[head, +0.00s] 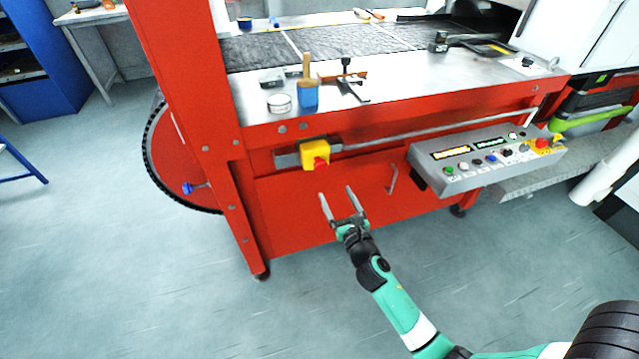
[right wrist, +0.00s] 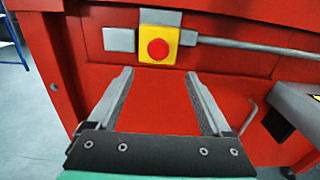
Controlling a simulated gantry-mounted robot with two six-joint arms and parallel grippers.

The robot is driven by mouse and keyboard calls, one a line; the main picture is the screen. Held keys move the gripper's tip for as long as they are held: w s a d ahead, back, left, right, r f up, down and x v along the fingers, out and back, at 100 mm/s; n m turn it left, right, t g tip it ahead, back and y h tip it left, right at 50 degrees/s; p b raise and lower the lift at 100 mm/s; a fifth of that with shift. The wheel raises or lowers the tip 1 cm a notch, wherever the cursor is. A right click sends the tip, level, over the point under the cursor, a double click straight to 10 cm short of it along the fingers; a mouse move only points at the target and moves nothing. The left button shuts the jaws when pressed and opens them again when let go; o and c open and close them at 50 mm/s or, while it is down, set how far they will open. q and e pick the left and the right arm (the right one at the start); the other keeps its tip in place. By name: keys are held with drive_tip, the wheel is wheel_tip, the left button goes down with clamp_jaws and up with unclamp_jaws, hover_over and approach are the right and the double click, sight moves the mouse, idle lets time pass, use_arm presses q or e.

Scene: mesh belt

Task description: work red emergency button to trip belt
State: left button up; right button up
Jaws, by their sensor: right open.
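The red emergency button (head: 320,162) sits on a yellow box (head: 314,152) on the front of the red machine. In the right wrist view the button (right wrist: 158,49) is round and faces me, a little above and between the finger ends. My right gripper (head: 336,190) is open and empty, in front of the machine and just below the button in the head view. Its two fingers (right wrist: 160,72) point towards the panel, apart from the button. My left gripper is not in view.
A grey control panel (head: 470,182) with several buttons, one of them red on yellow, juts out to the right. A metal bar (head: 430,131) runs right from the yellow box. A small handle (head: 393,179) is below it. The floor in front is clear.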

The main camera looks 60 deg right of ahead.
sight(322, 168)
drive_tip(key=b+x, duration=0.3)
drive_tip(key=x, duration=0.7)
drive_tip(key=shift+w+d+b, duration=0.1)
drive_tip(key=shift+w+b, duration=0.25)
drive_tip(key=shift+w+d+r, duration=0.2)
drive_tip(key=shift+w+d, duration=0.2)
clamp_jaws()
